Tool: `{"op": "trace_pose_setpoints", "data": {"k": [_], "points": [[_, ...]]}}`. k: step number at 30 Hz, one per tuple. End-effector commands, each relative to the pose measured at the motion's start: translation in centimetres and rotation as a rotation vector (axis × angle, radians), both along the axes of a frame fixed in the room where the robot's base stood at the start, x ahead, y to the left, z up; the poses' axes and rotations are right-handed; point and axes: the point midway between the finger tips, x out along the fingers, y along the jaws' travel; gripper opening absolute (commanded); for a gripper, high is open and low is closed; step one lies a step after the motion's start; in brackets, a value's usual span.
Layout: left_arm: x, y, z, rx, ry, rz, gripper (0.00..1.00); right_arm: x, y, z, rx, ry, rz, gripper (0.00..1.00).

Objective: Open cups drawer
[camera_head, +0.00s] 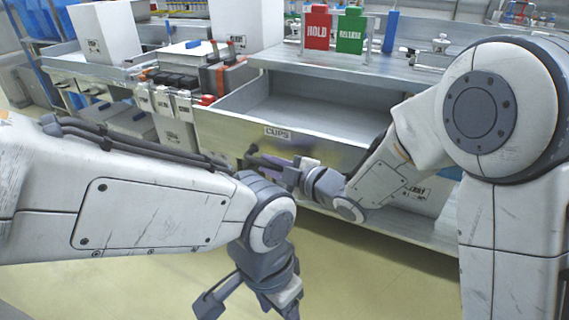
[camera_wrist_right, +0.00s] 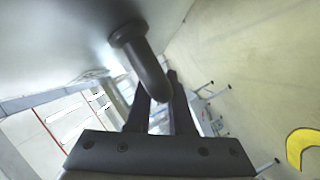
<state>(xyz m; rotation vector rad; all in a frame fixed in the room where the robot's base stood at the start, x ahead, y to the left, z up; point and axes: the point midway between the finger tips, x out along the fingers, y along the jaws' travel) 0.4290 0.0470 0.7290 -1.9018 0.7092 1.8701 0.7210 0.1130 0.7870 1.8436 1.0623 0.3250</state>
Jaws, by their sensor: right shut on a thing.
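The cups drawer (camera_head: 235,137) is a grey metal drawer with a "CUPS" label on its front. It stands pulled out from under the worktop, and its visible inside looks empty. My right gripper (camera_head: 262,161) is at the drawer front, below the label, shut on the dark drawer handle. In the right wrist view the handle (camera_wrist_right: 145,62) is a dark rounded bar whose end sits between the fingers (camera_wrist_right: 160,108). My left gripper (camera_head: 248,303) hangs low over the floor in front of the drawer, fingers apart and empty.
Red "HOLD" (camera_head: 317,27) and green "RELEASE" (camera_head: 351,31) blocks stand on the worktop (camera_head: 375,68) behind the drawer. White boxes (camera_head: 104,32) and a row of small bins (camera_head: 165,104) are at left. The yellowish floor (camera_head: 370,285) in front is clear.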

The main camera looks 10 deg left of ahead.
Motion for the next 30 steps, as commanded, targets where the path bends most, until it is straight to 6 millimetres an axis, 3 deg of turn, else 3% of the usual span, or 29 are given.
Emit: {"op": "trace_pose_setpoints", "data": {"k": [18,19,21,30], "points": [[0.0,0.0,-0.5,0.0,0.0,0.0,0.61,-0.66,0.62,-0.46,-0.005,0.009,0.004,0.0],[0.0,0.0,-0.5,0.0,0.0,0.0,0.61,-0.66,0.62,-0.45,-0.004,0.009,0.003,0.31],[0.0,0.0,-0.49,0.0,0.0,0.0,0.61,-0.64,0.55,-0.43,-0.003,0.008,0.002,0.5],[-0.01,0.0,-0.45,0.0,0.0,0.0,0.61,-0.61,0.26,-0.19,-0.001,0.004,-0.002,0.5]]}}
